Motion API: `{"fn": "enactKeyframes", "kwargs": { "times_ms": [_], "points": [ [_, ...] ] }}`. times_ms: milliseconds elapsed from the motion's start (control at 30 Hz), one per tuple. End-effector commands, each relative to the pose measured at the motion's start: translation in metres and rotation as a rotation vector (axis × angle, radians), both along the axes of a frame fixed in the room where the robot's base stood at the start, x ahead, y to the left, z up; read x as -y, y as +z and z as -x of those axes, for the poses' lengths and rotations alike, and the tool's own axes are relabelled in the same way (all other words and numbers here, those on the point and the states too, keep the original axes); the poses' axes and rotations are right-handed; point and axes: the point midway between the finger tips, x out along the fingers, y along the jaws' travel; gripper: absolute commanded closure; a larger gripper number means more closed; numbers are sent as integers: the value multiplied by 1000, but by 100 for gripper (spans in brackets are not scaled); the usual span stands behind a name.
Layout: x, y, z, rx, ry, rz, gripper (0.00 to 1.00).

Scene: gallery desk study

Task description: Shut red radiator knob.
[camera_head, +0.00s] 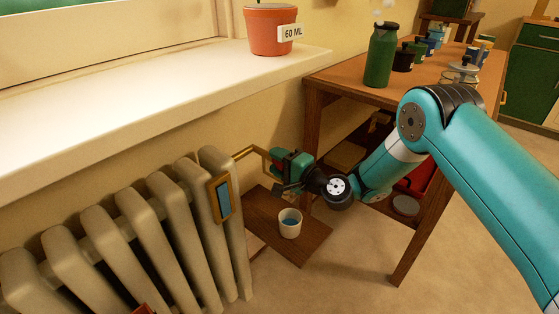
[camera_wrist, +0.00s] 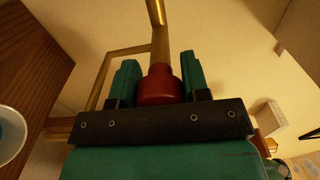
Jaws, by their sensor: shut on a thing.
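The red radiator knob (camera_wrist: 160,88) sits on a brass pipe (camera_wrist: 159,42) in the wrist view. My gripper (camera_wrist: 158,66) has its two teal fingers on either side of the knob and is shut on it. In the head view my gripper (camera_head: 284,170) is at the brass pipe (camera_head: 247,151), just right of the cream radiator (camera_head: 171,230). The knob is hidden behind my gripper there. How far the knob is turned cannot be told.
A white cup (camera_head: 290,229) with blue contents stands on a low wooden board (camera_head: 309,241) below my gripper. A brass-framed blue panel (camera_head: 223,198) is on the radiator's end. A wooden table (camera_head: 345,81) with a green bottle (camera_head: 380,57) stands right; a windowsill (camera_head: 150,85) is above.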

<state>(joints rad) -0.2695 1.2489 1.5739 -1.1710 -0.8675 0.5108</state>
Motion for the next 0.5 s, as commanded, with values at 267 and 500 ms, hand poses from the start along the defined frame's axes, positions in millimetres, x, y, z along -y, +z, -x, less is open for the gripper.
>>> {"fn": "enactKeyframes", "kwargs": {
  "times_ms": [267, 500],
  "points": [
    [-4, 1, 2, -9, 10, -8, 81],
    [-4, 1, 2, -9, 9, -7, 49]
  ]
}}
